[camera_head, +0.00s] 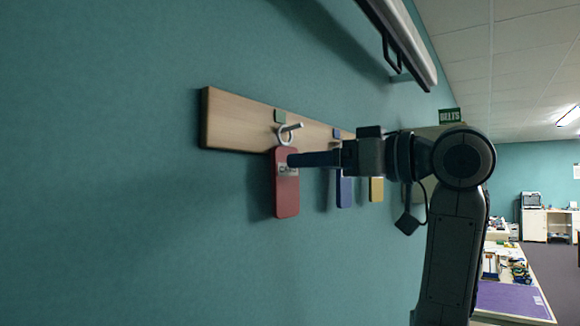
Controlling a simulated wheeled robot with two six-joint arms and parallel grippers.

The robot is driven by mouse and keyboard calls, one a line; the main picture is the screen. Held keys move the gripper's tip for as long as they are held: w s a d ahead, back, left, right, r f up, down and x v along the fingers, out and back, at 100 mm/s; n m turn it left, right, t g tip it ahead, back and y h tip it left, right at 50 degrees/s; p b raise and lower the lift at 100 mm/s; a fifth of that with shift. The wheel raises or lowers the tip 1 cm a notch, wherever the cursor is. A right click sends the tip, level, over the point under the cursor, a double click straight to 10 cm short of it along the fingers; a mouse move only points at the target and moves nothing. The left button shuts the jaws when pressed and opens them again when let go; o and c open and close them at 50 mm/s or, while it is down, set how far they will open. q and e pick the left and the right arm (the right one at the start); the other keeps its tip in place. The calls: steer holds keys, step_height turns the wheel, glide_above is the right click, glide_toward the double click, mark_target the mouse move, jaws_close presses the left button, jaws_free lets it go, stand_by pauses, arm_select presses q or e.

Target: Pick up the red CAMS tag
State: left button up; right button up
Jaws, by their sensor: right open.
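The red CAMS tag (286,192) hangs by a ring from a metal hook (290,130) on a wooden board (235,122) on the teal wall. A small pale label shows on its upper part. My right gripper (292,160) reaches in from the right, with its fingertips at the tag's upper right, by the label. In this view the fingers overlap the tag's edge; I cannot tell whether they touch it. The gripper is open, though the finger gap is not visible from this side. My left gripper is not in view.
A blue tag (344,190) and a yellow tag (377,190) hang farther along the board, partly behind my right gripper. A dark tag (407,223) hangs beyond my wrist. A long rail (405,40) juts out above. A table with a purple mat (510,299) stands at the right.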

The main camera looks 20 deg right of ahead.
steer(key=p+x, duration=0.1)
steer(key=x, duration=0.1)
steer(key=p+x, duration=0.3)
steer(key=x, duration=0.1)
steer(key=shift+w+a+f, duration=0.2)
steer(key=shift+w+f, duration=0.1)
steer(key=shift+f, duration=0.05)
steer(key=shift+s+d, duration=0.1)
steer(key=shift+d, duration=0.1)
steer(key=c, duration=1.1)
steer(key=shift+c, duration=0.2)
steer(key=b+v, duration=1)
steer(key=v, duration=0.8)
steer(key=shift+r, duration=0.3)
